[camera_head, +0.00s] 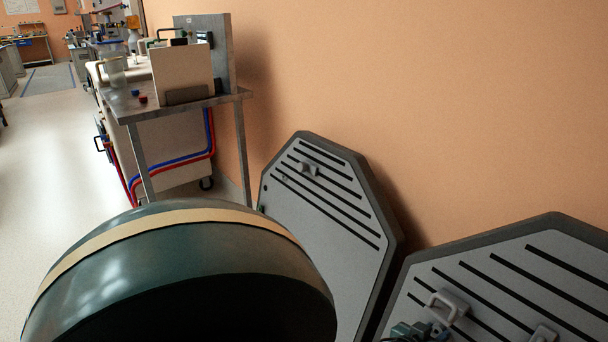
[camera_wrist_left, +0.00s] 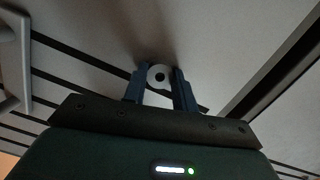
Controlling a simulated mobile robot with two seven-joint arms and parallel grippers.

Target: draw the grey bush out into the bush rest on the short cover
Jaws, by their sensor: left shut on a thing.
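In the left wrist view the grey bush (camera_wrist_left: 158,75) shows as a pale ring with a dark hole. It sits between the blue fingers of my left gripper (camera_wrist_left: 160,88), which is shut on it, close in front of a grey slotted panel. In the head view my left gripper (camera_head: 422,331) shows only in part at the bottom edge, in front of the right grey cover (camera_head: 510,300); the bush is hidden there. Another grey cover (camera_head: 325,225) leans on its left. I cannot tell which is the short cover, nor make out the bush rest. My right gripper is not in view.
The right cover carries a handle (camera_head: 448,304) and a small fitting (camera_head: 543,335). The left cover has a small bracket (camera_head: 310,169). Both covers stand by the orange wall (camera_head: 430,110). A metal table (camera_head: 180,102) stands behind; the floor (camera_head: 50,160) at left is clear.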

